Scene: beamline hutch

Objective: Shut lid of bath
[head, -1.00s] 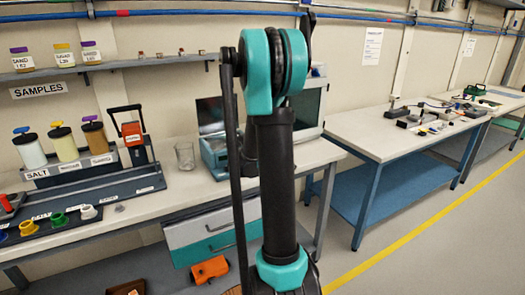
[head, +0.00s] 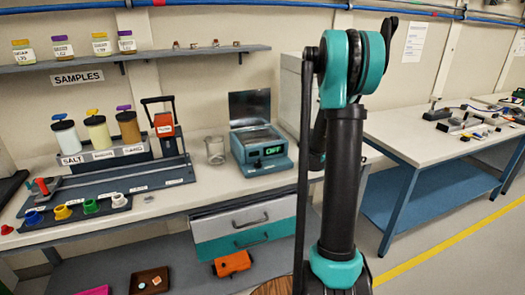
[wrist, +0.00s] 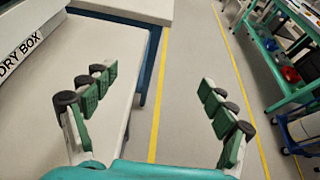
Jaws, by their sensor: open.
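The bath (head: 262,150) is a teal box on the long bench in the head view, with a small green display on its front. Its lid (head: 250,106) is a dark panel standing upright at the back, so the bath is open. My gripper (wrist: 155,85) shows in the wrist view, with its green-padded fingers spread wide and nothing between them. It is above floor and bench edges, and the bath is not in that view. In the head view my arm stands to the right of the bath, and I cannot make out the gripper there.
A glass beaker (head: 215,150) stands just left of the bath. A sample rack (head: 105,155) and coloured cups are further left. A pale box (head: 297,90) is right of the bath, partly behind my arm. A second bench (head: 430,145) stands at the right.

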